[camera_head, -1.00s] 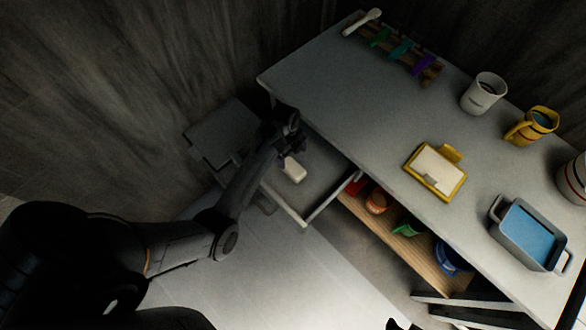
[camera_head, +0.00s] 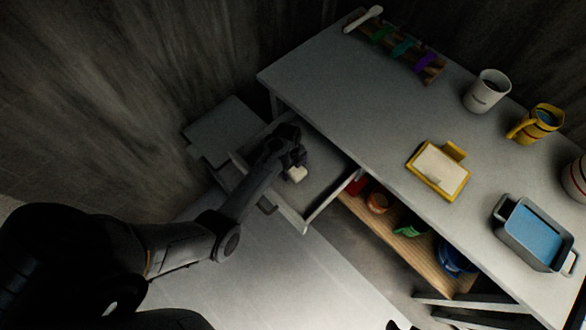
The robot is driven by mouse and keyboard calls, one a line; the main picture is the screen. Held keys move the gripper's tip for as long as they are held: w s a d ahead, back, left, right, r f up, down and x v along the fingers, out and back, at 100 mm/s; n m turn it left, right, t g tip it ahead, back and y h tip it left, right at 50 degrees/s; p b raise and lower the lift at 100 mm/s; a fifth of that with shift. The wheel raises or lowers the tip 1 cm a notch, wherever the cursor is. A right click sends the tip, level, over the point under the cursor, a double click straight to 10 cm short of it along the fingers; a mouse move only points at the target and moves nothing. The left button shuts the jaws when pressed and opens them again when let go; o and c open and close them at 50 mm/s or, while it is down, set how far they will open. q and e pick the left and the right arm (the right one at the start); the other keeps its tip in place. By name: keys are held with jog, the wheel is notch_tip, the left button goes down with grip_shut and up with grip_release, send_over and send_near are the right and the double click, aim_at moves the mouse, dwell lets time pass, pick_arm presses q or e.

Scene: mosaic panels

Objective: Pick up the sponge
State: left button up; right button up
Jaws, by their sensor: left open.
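The sponge seems to be the small cream-white block (camera_head: 297,174) lying in the open drawer (camera_head: 318,190) under the table's left end. My left gripper (camera_head: 294,160) is in the drawer over the block's upper end and hides part of it. The gripper is open; whether its fingers stand around the block or only above it I cannot tell. My right gripper does not show clearly; only a small dark tip appears at the bottom edge.
The grey table (camera_head: 350,95) carries a yellow-framed tray (camera_head: 439,170), a white mug (camera_head: 487,92), a yellow mug (camera_head: 535,125), a blue-filled grey pan (camera_head: 532,235) and a rack with coloured pegs (camera_head: 402,50). A wooden shelf (camera_head: 400,235) below holds bowls. The drawer walls surround my gripper.

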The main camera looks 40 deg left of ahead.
pick_arm(q)
jog(key=c, duration=1)
jog(key=shift+r, duration=0.1)
jog(key=shift+r+p, duration=3.95)
jog(key=shift+r, duration=10)
